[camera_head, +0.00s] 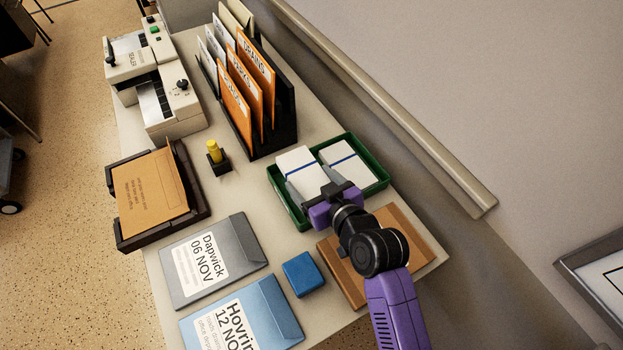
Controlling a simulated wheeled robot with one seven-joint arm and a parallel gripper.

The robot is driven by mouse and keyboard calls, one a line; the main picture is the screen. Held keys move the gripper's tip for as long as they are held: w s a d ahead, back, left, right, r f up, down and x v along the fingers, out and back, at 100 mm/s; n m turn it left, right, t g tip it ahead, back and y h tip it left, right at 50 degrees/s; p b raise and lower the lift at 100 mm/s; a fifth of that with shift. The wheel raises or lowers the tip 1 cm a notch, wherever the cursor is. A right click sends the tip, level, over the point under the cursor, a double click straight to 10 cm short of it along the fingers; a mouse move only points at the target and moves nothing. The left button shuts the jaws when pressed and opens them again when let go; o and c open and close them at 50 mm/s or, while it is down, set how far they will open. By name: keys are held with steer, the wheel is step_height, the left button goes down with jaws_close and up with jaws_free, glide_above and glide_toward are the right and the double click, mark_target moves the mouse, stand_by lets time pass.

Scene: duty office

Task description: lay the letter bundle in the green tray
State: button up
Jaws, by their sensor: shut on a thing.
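The green tray (377,186) lies on the counter near the wall side, with a divider across its middle. Two white letter bundles with blue bands show at it. One bundle (349,160) lies in the right compartment. The other bundle (296,161) is at the left compartment, and my gripper (313,188) is shut on its near end. I cannot tell whether this held bundle touches the tray floor. The purple gripper body and black wrist hide the tray's near edge in part.
An orange-filled file rack (287,118) stands behind the tray. A brown parcel (408,236) lies under my arm. A blue box (300,274), grey folder (212,261) and blue folder (270,312) lie in front. A yellow-topped stamp (214,151) stands left. A wall rail runs along the right.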

stand_by(0.4)
steer(key=o, duration=1.5)
steer(key=shift+v, duration=3.9)
step_height(320, 180, up, 4)
steer(key=w+d+m+t, duration=0.2)
steer(key=t, duration=0.1)
steer(key=s+d+r+m+t+h, duration=0.2)
steer(key=s+d+m+h, duration=0.1)
steer(key=s+d, duration=0.45)
steer(key=s+d+h, duration=0.1)
steer(key=s+d, duration=0.2)
steer(key=s, duration=0.5)
steer(key=s+d+m+g+h, duration=0.1)
steer(key=s+d+h, duration=0.1)
steer(key=s, duration=0.7)
steer(key=s+d+h, duration=0.1)
steer(key=s+d, duration=0.4)
steer(key=s, duration=0.4)
steer(key=shift+s+f+m+h, duration=0.1)
steer(key=shift+s+m+h, duration=0.2)
steer(key=shift+m, duration=0.1)
